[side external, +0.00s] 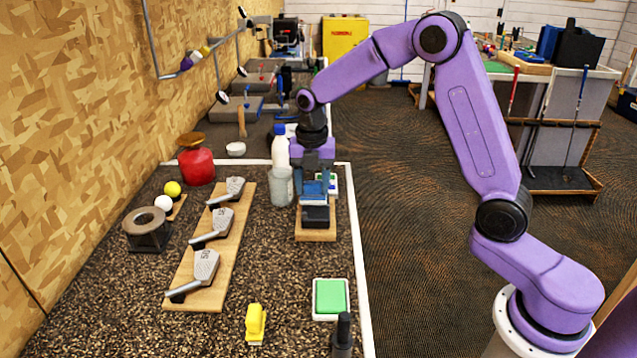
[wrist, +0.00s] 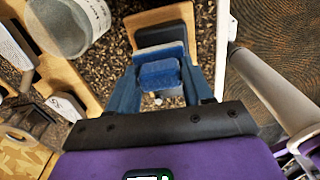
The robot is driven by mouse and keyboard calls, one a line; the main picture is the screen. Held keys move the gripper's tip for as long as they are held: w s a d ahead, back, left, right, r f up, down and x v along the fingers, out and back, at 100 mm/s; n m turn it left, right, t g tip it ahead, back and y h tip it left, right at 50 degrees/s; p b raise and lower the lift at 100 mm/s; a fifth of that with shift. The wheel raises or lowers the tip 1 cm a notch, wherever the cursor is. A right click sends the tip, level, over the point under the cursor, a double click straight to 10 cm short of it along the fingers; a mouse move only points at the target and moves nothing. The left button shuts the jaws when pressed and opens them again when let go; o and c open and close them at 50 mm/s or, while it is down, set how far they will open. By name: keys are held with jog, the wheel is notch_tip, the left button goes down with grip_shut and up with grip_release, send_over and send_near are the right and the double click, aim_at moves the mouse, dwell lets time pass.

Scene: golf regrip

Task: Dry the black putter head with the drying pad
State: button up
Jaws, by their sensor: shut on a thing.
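My gripper (side external: 315,188) points down over the wooden block (side external: 316,237) at the right of the worktop. It is shut on a blue pad (wrist: 160,74), which shows between the two blue fingers in the wrist view. The black putter head (side external: 316,216) sits on the block just below the pad. In the wrist view the putter head (wrist: 162,34) lies just beyond the pad, which hides part of it. I cannot tell whether pad and head touch.
A clear cup (side external: 279,187) and a white bottle (side external: 281,147) stand close left of my gripper. A wooden board (side external: 213,248) with several iron heads lies further left. A green pad in a white tray (side external: 331,299) and a yellow clip-like tool (side external: 255,323) lie in front.

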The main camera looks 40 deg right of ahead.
jog(key=shift+w+a+f, duration=0.1)
jog(key=shift+a, duration=0.15)
jog(key=shift+s+d+r, duration=0.2)
jog(key=shift+s+d, duration=0.6)
jog(key=shift+d, duration=0.1)
jog(key=shift+w+a, duration=0.1)
jog(key=shift+w+a+f, duration=0.15)
jog(key=shift+w+a, duration=0.6)
jog(key=shift+s+d, duration=0.85)
jog(key=shift+w+a, duration=0.4)
jog(key=shift+a, duration=0.05)
jog(key=shift+f, duration=0.1)
